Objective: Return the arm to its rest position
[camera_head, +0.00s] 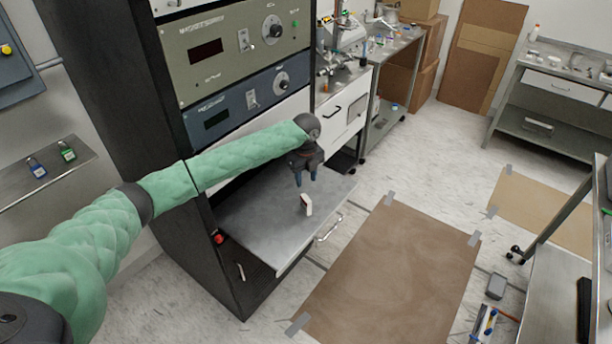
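My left arm, in a green quilted sleeve, reaches in from the left across the front of the black rack. Its gripper (306,180) points down above the pulled-out grey metal shelf (262,222). The two dark fingertips look spread apart with nothing between them. A small white block with a dark reddish side (306,204) stands on the shelf just below the fingertips, and a small gap seems to separate them. My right gripper is not in view.
The black rack (125,90) holds instrument panels with knobs above the shelf. A shelf handle (330,228) sticks out at the front. Small padlocks (66,151) stand on a wall ledge at left. Brown sheet (395,275) is taped to the floor. Workbenches stand behind and at right.

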